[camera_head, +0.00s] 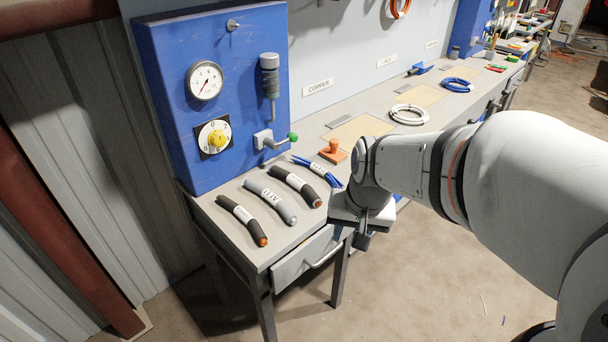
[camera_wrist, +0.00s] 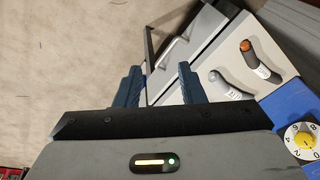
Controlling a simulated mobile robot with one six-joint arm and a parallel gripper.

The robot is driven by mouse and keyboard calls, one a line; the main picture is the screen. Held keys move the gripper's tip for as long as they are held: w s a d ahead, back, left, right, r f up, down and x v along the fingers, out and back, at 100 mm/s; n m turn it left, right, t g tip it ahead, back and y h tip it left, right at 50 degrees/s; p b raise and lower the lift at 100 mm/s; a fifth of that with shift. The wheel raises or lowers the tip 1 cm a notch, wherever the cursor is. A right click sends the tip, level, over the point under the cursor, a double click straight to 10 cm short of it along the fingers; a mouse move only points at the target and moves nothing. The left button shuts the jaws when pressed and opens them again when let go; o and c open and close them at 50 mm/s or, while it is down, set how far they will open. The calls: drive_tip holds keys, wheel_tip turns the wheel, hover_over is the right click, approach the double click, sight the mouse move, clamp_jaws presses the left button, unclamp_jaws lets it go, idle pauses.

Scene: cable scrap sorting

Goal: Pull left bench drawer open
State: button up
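The left bench drawer (camera_head: 298,264) has a light grey front under the near end of the bench top and looks shut. Its bar handle (camera_head: 325,254) runs along the front. In the wrist view the drawer (camera_wrist: 192,38) and its handle (camera_wrist: 174,50) show beyond my fingertips. My gripper (camera_head: 362,238) is just right of the handle in the head view, apart from it. In the wrist view my gripper (camera_wrist: 158,80) has its two blue fingers spread, with nothing between them; the handle lies ahead, slightly right of the gap.
Several cable pieces (camera_head: 242,220) lie on the bench top (camera_head: 238,245) above the drawer. A blue panel (camera_head: 165,95) with a gauge and a dial stands behind them. An orange stamp (camera_head: 333,154) and cable coils (camera_head: 408,115) lie farther along. Floor in front is clear.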

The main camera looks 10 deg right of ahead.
sight(328, 255)
drive_tip(key=w+f+m+b, duration=0.2)
drive_tip(key=w+f, duration=0.2)
drive_tip(key=f, duration=0.4)
drive_tip(key=w+f+m+b, duration=0.1)
drive_tip(key=w+f+m, duration=0.2)
drive_tip(key=w+f, duration=0.2)
drive_tip(key=w+f+m+b, duration=0.2)
drive_tip(key=w+f, duration=0.3)
drive_tip(key=f, duration=0.7)
drive_tip(key=shift+a+f+m+g+y+b, duration=0.1)
drive_tip(key=shift+a+m+g+y+b, duration=0.05)
drive_tip(key=shift+m+g+y+b, duration=0.2)
clamp_jaws()
